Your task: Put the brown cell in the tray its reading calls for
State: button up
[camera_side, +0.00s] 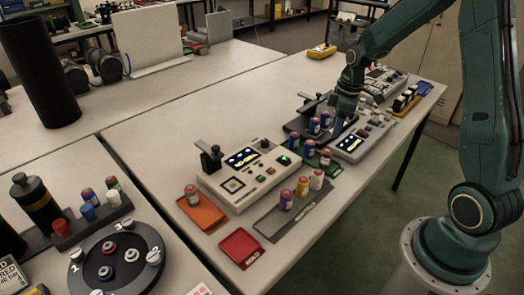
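Several small cells stand on the table. A purple one (286,200), a golden-brown one (302,187) and a white one (317,180) stand on a long grey tray (272,227). A reddish-brown cell (192,196) stands on an orange tray (211,218). I cannot tell for sure which is the brown cell. A red tray (240,247) is empty. A green tray (331,171) holds cells. The tester (265,185) has a lit display (242,158), too small to read. My gripper (344,112) is low over the far station, beside blue cells (314,127); its fingertips are unclear.
A second pale device (362,138) stands right of my gripper, with more equipment behind it. A black clamp (211,157) rises at the tester's left end. A round black turntable (117,258) is on the near-left table. The table left of the tester is clear.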

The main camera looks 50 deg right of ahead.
dwell(0.4)
jog(key=s+a+r+m+t+h, duration=0.1)
jog(key=s+a+r+m+t, duration=0.1)
jog(key=s+a+r, duration=0.5)
jog(key=s+a+r+m+t, duration=0.1)
jog(key=s+a+r+m, duration=0.1)
jog(key=s+a+r, duration=0.6)
jog(key=s+r+m, duration=0.1)
jog(key=s+a+r+m+t, duration=0.1)
jog(key=s, duration=0.1)
jog(key=s+r, duration=0.1)
jog(key=shift+s+a+r+m, duration=0.1)
jog(key=shift+s+a+m, duration=0.25)
jog(key=shift+m, duration=0.05)
